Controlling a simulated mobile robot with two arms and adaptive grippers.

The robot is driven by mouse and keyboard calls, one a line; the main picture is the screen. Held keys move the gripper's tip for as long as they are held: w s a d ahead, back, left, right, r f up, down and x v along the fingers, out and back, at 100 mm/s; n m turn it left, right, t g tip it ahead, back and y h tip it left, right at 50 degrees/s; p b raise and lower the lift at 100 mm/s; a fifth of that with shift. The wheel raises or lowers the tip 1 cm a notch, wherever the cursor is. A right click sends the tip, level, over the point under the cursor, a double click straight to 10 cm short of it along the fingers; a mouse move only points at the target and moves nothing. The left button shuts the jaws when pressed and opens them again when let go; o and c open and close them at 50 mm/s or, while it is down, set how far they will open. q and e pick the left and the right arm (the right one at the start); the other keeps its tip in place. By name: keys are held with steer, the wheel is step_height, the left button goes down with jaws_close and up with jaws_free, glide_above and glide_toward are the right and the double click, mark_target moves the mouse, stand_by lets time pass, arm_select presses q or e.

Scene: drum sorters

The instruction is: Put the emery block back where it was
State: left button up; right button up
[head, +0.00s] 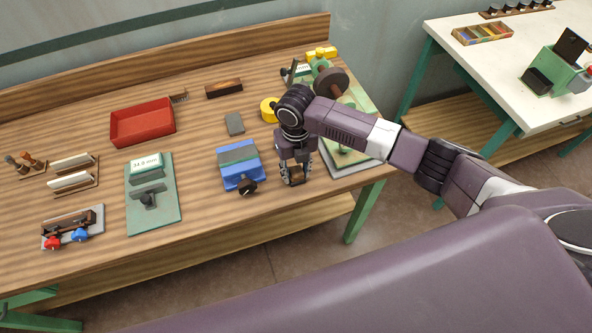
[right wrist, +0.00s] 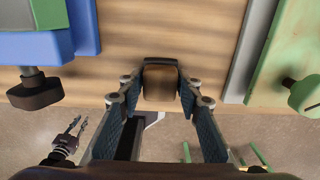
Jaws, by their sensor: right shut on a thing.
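My right gripper (head: 296,178) is above the front edge of the wooden bench, just right of the blue vise. It is shut on a small brown block with a dark edge, which I take to be the emery block. The block (right wrist: 160,84) shows between the fingertips in the right wrist view. In the head view the fingers mostly hide it, and I cannot tell whether it touches the bench. What looks like my left gripper (right wrist: 72,138) shows small at the lower left of the right wrist view, too small to read its jaws.
The blue vise (head: 238,176) stands left of my right gripper, and a green machine on a pale base (head: 350,165) stands right. Behind are a grey slab (head: 235,123), a yellow round thing (head: 268,110) and a dark brown block (head: 224,89). A red tray (head: 142,123) stands farther left.

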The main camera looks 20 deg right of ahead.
mark_target(296, 171)
steer(key=o, duration=1.1)
steer(key=shift+f, duration=0.1)
steer(key=shift+o, duration=0.2)
steer(key=shift+r, duration=0.25)
step_height(296, 171, up, 12)
steer(key=b, duration=0.2)
steer(key=shift+f, duration=0.1)
